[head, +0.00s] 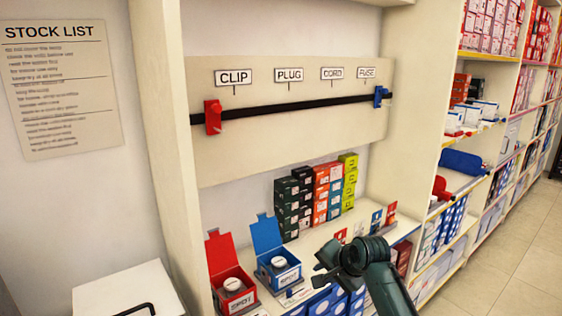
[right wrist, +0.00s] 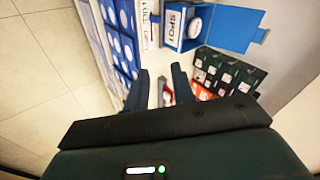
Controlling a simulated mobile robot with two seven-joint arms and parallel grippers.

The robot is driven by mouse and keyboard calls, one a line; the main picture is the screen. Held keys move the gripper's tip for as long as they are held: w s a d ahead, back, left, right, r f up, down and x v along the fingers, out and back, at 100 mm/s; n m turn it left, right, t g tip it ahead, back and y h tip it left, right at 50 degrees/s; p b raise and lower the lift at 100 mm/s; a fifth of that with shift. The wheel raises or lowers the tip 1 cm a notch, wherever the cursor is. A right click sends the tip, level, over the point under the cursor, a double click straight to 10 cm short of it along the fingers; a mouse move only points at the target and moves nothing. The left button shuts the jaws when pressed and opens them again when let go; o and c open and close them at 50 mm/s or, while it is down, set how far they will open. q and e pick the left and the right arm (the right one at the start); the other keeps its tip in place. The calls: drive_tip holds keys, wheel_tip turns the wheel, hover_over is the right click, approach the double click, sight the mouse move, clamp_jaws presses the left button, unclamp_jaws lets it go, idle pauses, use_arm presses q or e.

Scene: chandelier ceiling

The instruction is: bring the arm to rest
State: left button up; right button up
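My right gripper (head: 322,266) is above the front of the low shelf, its arm coming in from the lower right. In the right wrist view its two fingers (right wrist: 161,82) stand apart with nothing held between them. Small red and white items show beyond the gap, on the shelf. My left arm and gripper are out of view.
An open red box (head: 228,284) and an open blue box (head: 275,268) stand on the shelf left of my gripper. Stacked cartons (head: 293,207) stand behind. A black rail (head: 300,105) with red and blue clips hangs above. Stocked shelves line the right; the floor (head: 520,250) is clear.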

drive_tip(key=s+d+f+n+t, duration=0.1)
drive_tip(key=s+d+f+n, duration=0.1)
drive_tip(key=s+f, duration=0.55)
drive_tip(key=s+d+f+n, duration=0.2)
drive_tip(key=s+f, duration=0.4)
drive_tip(key=f, duration=0.2)
drive_tip(key=s+f+n+t, duration=0.1)
drive_tip(key=s+n, duration=0.6)
drive_tip(key=s, duration=1.4)
drive_tip(key=shift+d+f+t+h, duration=0.3)
drive_tip(key=shift+f+t, duration=0.1)
drive_tip(key=shift+t, duration=0.1)
drive_tip(key=shift+w, duration=0.1)
